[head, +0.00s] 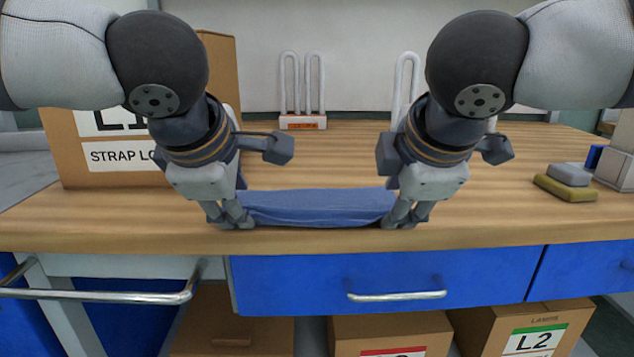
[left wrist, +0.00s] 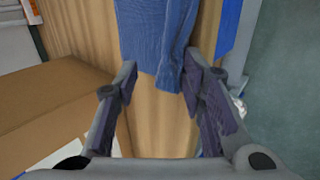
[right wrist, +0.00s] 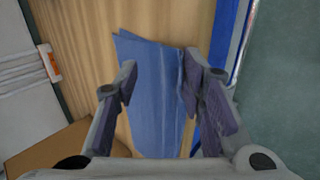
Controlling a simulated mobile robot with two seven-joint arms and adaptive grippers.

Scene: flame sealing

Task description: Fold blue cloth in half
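The blue cloth (head: 318,207) lies as a narrow strip along the front of the wooden table, between my two grippers. Its offset edges suggest overlapping layers. My left gripper (head: 231,220) points down at the cloth's left end. In the left wrist view its fingers are apart, with the end of the cloth (left wrist: 155,45) between the tips and a loose edge close to the right finger. My right gripper (head: 402,220) is at the right end. In the right wrist view its fingers are also apart, with the cloth (right wrist: 152,95) between them, its edge against or very near the right finger.
A cardboard box (head: 75,160) stands at the left of the table. White looped fixtures (head: 303,120) are at the back. A small stack of grey and yellow blocks (head: 567,180) sits at the right. The table middle behind the cloth is clear. Blue drawers (head: 380,275) are below the front edge.

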